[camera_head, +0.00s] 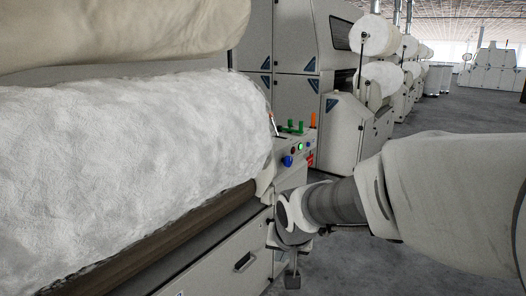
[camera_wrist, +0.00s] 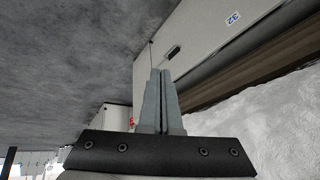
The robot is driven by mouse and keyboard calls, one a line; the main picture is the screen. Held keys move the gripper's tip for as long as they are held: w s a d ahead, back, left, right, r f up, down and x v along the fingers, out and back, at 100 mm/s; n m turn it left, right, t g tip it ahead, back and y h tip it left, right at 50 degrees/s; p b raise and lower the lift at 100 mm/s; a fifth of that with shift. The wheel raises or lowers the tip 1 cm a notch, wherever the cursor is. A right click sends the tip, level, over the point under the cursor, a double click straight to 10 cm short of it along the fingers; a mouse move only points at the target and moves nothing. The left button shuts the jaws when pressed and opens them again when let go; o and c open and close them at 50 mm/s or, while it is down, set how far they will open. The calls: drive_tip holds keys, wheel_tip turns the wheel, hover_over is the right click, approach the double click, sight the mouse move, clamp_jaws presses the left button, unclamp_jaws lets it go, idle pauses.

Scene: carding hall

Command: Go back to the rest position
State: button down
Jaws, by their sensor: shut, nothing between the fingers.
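My gripper (camera_wrist: 159,72) shows in the wrist view with its two grey fingers side by side and closed, nothing between them. In the head view my gripper (camera_head: 292,280) hangs low at the end of my arm, in front of the machine's lower cabinet. My arm reaches in from the right edge of the head view. The fingers hold nothing, and I cannot tell from these frames how far they are from the cabinet.
A carding machine cabinet (camera_head: 215,270) with a thick white fibre roll (camera_head: 130,150) fills the left. A control panel (camera_head: 298,150) with buttons and levers stands close behind my wrist. More machines (camera_head: 345,130) line the back. Grey floor (camera_head: 450,118) is open at the right.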

drive_tip(key=s+d+r+n, duration=0.1)
drive_tip(key=s+d+r, duration=0.15)
drive_tip(key=s, duration=0.45)
drive_tip(key=s+d+r+h, duration=0.1)
drive_tip(key=s+d+r, duration=0.1)
drive_tip(key=s+d, duration=0.35)
drive_tip(key=s+d+r+n, duration=0.1)
drive_tip(key=s+d+r, duration=0.1)
drive_tip(key=s, duration=0.6)
wheel_tip(320, 180, up, 21)
drive_tip(key=p, duration=2)
drive_tip(key=shift+f+g+p, duration=0.15)
drive_tip(key=shift+g+p, duration=0.15)
drive_tip(key=shift+p, duration=0.1)
drive_tip(key=shift+w+a, duration=0.1)
drive_tip(key=shift+w, duration=0.05)
